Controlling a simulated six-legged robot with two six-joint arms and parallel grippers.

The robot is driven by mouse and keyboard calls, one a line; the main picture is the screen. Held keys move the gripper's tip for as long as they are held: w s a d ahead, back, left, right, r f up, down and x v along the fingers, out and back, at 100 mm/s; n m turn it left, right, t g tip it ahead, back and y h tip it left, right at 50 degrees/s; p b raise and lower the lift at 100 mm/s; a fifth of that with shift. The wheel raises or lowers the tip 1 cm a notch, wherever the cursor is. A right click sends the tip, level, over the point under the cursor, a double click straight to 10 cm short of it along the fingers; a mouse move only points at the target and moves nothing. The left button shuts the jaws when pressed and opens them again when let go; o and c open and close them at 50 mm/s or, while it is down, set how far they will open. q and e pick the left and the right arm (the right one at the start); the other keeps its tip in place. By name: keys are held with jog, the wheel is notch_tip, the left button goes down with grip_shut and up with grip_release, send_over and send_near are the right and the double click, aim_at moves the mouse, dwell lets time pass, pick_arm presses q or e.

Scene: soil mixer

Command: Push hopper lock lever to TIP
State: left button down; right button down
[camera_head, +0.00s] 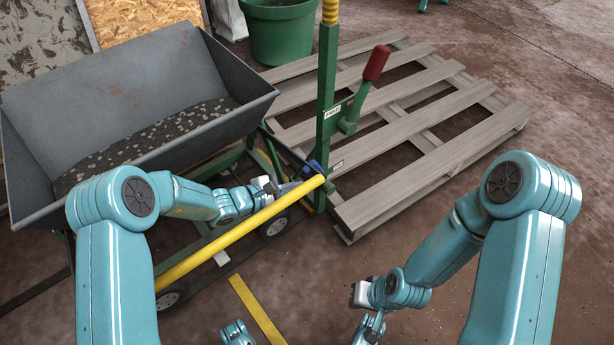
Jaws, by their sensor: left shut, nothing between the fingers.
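The grey hopper (150,85) fills the upper left and holds a layer of dark, speckled soil. A green post (327,90) stands to its right, with a red-handled lever (376,63) leaning up and to the right. A small blue lever (314,167) sits low on the post by a small label (336,166); I cannot tell which lever is the hopper lock. My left gripper (288,188) is shut and empty, just left of the blue lever; contact is unclear. My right gripper (368,328) is low in the view, away from both levers, its fingers unclear.
A yellow bar (240,232) runs diagonally in front of the hopper frame, close to my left gripper. A wooden pallet (430,140) lies right of the post. A green bucket (280,30) stands behind. Brown floor is open at right.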

pick_arm(q)
jog(key=shift+d, duration=0.1)
jog(key=shift+w+d+r, duration=0.2)
dwell(0.4)
